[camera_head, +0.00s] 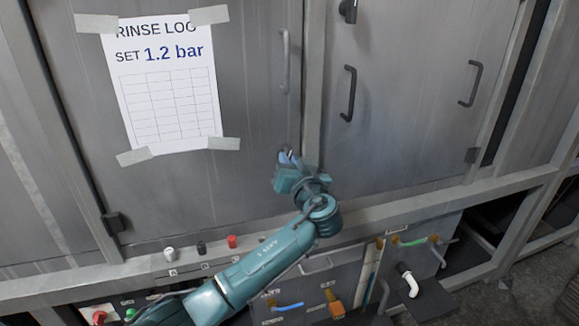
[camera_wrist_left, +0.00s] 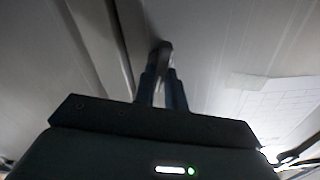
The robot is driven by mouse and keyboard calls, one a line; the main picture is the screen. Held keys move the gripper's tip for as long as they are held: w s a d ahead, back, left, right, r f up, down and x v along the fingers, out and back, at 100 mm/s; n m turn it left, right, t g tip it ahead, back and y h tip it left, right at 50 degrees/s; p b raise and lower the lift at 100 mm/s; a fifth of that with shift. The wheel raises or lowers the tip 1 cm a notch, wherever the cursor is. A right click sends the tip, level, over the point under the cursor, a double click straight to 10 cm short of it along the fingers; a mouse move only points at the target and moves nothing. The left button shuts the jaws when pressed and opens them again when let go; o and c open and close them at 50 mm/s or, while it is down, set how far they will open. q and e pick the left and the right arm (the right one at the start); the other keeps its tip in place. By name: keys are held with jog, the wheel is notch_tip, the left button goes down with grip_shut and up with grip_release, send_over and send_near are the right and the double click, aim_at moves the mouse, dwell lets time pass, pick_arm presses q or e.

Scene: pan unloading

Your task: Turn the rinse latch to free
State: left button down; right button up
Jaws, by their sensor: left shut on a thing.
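My left gripper (camera_head: 288,160) is at the lower right edge of the grey left door, close to the frame post. In the left wrist view its two fingers (camera_wrist_left: 163,88) are shut on a small dark latch (camera_wrist_left: 163,47) on the door face. The latch is mostly hidden by my gripper in the head view, and its turned angle cannot be told. My right gripper is in neither view.
A taped rinse log sheet (camera_head: 160,85) is on the left door. Vertical handles (camera_head: 285,62) (camera_head: 348,93) stick out from the doors. Caps and switches (camera_head: 201,247) line the ledge below. A white pipe elbow (camera_head: 410,284) sits at the lower right.

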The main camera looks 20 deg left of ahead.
pick_arm(q)
jog(key=m+p, duration=0.1)
jog(key=m, duration=0.3)
jog(key=m+p, duration=0.2)
jog(key=m, duration=0.3)
jog(key=m+p, duration=0.2)
jog(key=m, duration=0.3)
jog(key=shift+w+d+f, duration=0.1)
jog(key=shift+d+f, duration=0.05)
jog(key=shift+f, duration=0.1)
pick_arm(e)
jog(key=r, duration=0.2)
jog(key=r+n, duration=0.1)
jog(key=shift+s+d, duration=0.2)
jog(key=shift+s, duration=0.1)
pick_arm(q)
jog(key=shift+f+m, duration=0.1)
jog(key=shift+m, duration=0.2)
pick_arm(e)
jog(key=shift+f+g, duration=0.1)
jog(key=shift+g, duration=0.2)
pick_arm(q)
jog(key=c, duration=1.7)
grip_release()
jog(key=shift+o, duration=1.3)
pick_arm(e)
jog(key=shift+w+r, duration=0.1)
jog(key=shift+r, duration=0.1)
pick_arm(q)
jog(key=shift+d, duration=0.1)
